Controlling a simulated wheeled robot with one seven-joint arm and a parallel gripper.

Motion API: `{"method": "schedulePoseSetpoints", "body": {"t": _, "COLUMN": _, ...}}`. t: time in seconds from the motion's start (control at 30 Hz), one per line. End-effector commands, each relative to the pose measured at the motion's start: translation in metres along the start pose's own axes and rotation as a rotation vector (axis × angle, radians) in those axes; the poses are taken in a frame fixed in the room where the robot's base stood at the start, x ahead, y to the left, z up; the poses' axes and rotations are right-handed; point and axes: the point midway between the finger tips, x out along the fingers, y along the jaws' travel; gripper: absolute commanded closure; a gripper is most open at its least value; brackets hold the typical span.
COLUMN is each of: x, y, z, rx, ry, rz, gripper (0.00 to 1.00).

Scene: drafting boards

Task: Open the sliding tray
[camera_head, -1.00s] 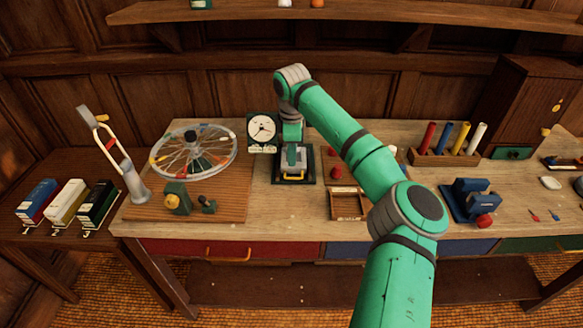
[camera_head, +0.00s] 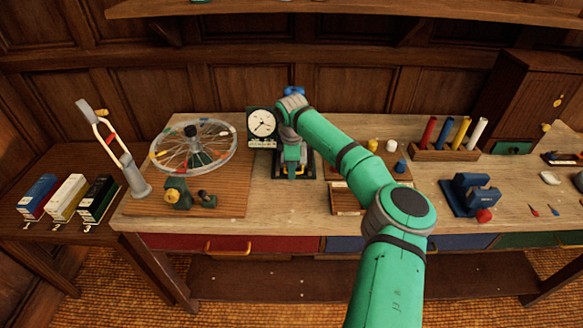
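A small black-based device (camera_head: 309,172) stands at the back middle of the bench, right of the clock-like dial. A bit of yellow, like a handle, shows at its front, low beside my gripper. I cannot tell for sure whether this is the sliding tray. My gripper (camera_head: 292,174) points down in front of the device and hides most of it. Its fingers are too small and covered to tell whether they are open or touch the handle. A blue part (camera_head: 294,90) shows just above my wrist, behind it.
The dial (camera_head: 262,126) stands close left of my gripper. A spoked wheel (camera_head: 193,148) on a wooden board is farther left. A shallow wooden box (camera_head: 345,199) lies right, partly behind my arm. A blue vise-like block (camera_head: 468,194) is farther right. Drawers (camera_head: 235,244) run along the front.

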Motion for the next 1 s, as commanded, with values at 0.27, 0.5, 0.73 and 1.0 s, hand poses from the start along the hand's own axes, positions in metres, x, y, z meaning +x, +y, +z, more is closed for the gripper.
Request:
{"method": "schedulePoseSetpoints", "body": {"t": 0.27, "x": -0.0003, "y": 0.0, "z": 0.0001, "rx": 0.0, "ry": 0.0, "rz": 0.0, "gripper": 1.0}}
{"method": "schedulePoseSetpoints", "body": {"t": 0.5, "x": -0.0004, "y": 0.0, "z": 0.0002, "rx": 0.0, "ry": -0.001, "rz": 0.0, "gripper": 1.0}}
{"method": "schedulePoseSetpoints", "body": {"t": 0.73, "x": -0.0005, "y": 0.0001, "z": 0.0003, "rx": 0.0, "ry": -0.001, "rz": 0.0, "gripper": 1.0}}
{"method": "schedulePoseSetpoints", "body": {"t": 1.0, "x": -0.0006, "y": 0.0002, "z": 0.0008, "rx": 0.001, "ry": -0.001, "rz": 0.001, "gripper": 1.0}}
